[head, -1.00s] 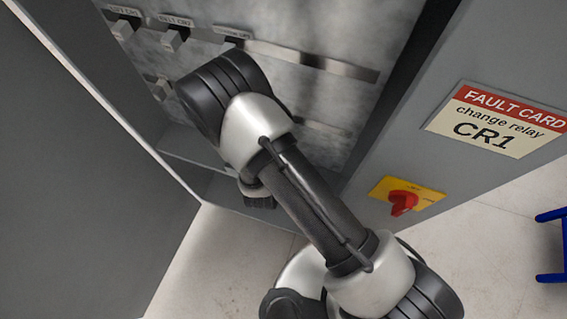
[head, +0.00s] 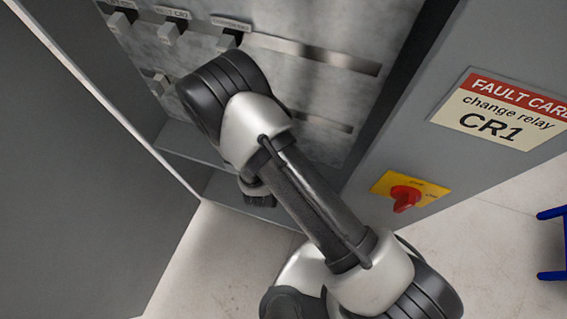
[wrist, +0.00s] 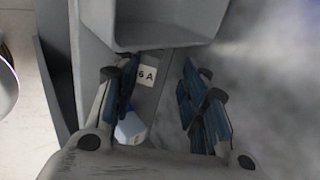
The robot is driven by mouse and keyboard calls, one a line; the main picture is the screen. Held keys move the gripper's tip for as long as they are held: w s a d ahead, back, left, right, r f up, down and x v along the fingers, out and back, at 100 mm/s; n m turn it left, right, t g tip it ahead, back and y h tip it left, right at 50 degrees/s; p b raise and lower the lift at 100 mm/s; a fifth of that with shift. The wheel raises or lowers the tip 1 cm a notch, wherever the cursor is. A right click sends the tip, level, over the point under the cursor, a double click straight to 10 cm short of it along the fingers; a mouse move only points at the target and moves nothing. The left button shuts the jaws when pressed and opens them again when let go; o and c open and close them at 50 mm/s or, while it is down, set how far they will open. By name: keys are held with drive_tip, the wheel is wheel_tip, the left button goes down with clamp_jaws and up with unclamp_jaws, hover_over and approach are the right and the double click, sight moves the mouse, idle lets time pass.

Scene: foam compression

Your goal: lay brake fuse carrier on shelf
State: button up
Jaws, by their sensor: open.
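My gripper (wrist: 158,88) is open in the wrist view, with blue-padded fingers on either side. A small white label marked "6 A" (wrist: 147,76) shows between the fingers on a grey part. A white and pale blue piece (wrist: 130,129) lies lower down, beside the left finger. I cannot tell which of these belongs to the brake fuse carrier. Nothing is clearly clamped. In the head view my arm hides most of the gripper area. A grey ledge (head: 226,196) at the cabinet bottom may be the shelf.
A grey box-like part (wrist: 165,36) sits just above the fingers. The cabinet back panel carries rails (head: 312,54) with labelled blocks (head: 170,32). At right are a red rotary switch (head: 404,197) and a fault card sign (head: 500,108). Pale floor (head: 215,265) lies in front.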

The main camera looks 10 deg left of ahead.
drive_tip(key=v, duration=1.2)
idle(0.6)
